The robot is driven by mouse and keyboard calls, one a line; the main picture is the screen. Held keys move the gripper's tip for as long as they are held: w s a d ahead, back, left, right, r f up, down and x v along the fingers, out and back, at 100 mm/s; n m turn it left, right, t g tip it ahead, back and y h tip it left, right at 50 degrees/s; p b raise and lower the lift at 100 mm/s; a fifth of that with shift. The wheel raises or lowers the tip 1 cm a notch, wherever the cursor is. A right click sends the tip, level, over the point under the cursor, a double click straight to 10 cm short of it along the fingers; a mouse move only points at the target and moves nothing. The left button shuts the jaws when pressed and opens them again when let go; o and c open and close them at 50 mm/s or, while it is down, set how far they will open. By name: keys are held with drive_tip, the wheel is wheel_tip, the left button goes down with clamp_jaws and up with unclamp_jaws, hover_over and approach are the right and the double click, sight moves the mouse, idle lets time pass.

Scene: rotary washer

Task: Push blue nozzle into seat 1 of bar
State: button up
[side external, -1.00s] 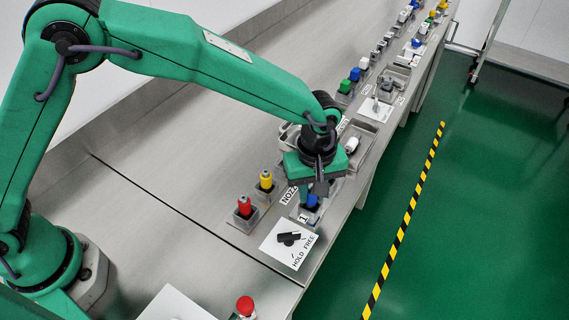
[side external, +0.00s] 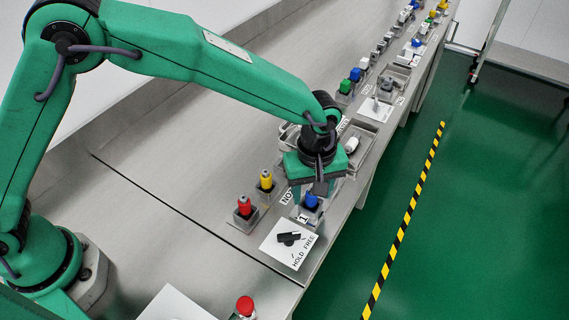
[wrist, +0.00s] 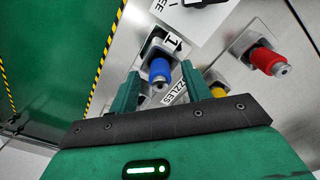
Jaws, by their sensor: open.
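The blue nozzle (side external: 312,201) stands in the seat by the label "1" near the front edge of the bench. In the wrist view the blue nozzle (wrist: 160,70) sits upright in a grey holder, its metal tip toward the camera. My gripper (side external: 310,193) is open and above the nozzle, with one finger on each side of it. The wrist view shows gaps between the nozzle and both fingers of my gripper (wrist: 160,73). The bottom of the nozzle is hidden in the seat, so its depth cannot be told.
A red nozzle (side external: 244,205) and a yellow nozzle (side external: 266,180) stand in grey holders to the left. A black knob (side external: 288,238) on a white HOLD/FREE plate lies in front. A grey tray (side external: 366,141) is behind my gripper. A red button (side external: 245,306) is at the bottom.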

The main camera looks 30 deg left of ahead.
wheel_tip(320, 180, up, 7)
drive_tip(key=shift+r, duration=0.2)
drive_tip(key=shift+a+r, duration=0.35)
drive_tip(key=shift+r, duration=0.1)
drive_tip(key=s+a+r+m+t+h, duration=0.1)
drive_tip(key=s+a+r+m, duration=0.1)
drive_tip(key=a+r, duration=0.6)
drive_tip(key=s+a+r+m+t, duration=0.2)
drive_tip(key=s+a+r, duration=0.15)
drive_tip(key=a, duration=0.75)
drive_tip(key=s+a+m+t+y, duration=0.1)
drive_tip(key=s+a+m, duration=0.4)
drive_tip(key=s+a, duration=0.7)
drive_tip(key=shift+s+a+r+t, duration=0.2)
drive_tip(key=shift+s+a+t, duration=0.15)
drive_tip(key=shift+t, duration=0.45)
